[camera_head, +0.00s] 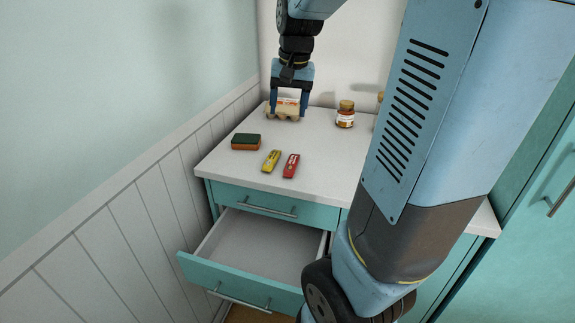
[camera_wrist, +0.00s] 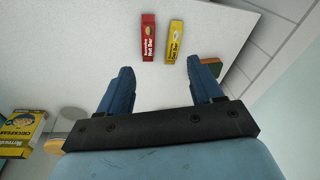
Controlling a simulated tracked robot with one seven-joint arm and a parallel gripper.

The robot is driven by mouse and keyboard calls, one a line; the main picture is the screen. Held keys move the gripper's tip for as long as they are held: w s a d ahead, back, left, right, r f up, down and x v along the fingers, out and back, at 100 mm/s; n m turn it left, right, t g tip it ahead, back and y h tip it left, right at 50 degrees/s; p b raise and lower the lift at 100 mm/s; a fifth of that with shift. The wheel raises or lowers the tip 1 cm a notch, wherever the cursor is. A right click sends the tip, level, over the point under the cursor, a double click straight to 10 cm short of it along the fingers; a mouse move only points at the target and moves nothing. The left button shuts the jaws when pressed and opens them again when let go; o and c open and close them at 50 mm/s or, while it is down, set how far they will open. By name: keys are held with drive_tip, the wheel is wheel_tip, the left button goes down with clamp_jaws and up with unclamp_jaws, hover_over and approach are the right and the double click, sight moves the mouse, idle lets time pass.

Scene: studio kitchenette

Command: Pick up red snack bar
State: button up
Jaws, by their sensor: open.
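The red snack bar (camera_head: 291,166) lies flat on the white counter, just right of a yellow snack bar (camera_head: 271,161). In the wrist view the red snack bar (camera_wrist: 148,38) is at the top, left of the yellow snack bar (camera_wrist: 174,42), both beyond my fingertips. My gripper (camera_head: 289,107) points down over the back of the counter, farther back than both bars. Its two blue fingers are apart, and they also show in the wrist view (camera_wrist: 162,78) with bare counter between them. A tan and white package (camera_head: 287,110) appears just behind the fingers in the head view.
A green and orange sponge (camera_head: 246,142) lies left of the bars. A brown jar (camera_head: 345,114) stands right of my gripper. A yellow chickpeas box (camera_wrist: 20,134) shows in the wrist view. A drawer (camera_head: 255,247) is open below the counter. Walls bound the left and back.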

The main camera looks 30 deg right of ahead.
sight(292, 165)
drive_tip(key=w+d+f+m+g, duration=0.2)
drive_tip(key=w+d+f+m, duration=0.1)
drive_tip(key=w+d+f, duration=0.4)
drive_tip(key=f, duration=1.3)
drive_tip(key=shift+w+a, duration=0.35)
drive_tip(key=shift+a, duration=0.05)
drive_tip(key=c, duration=1.1)
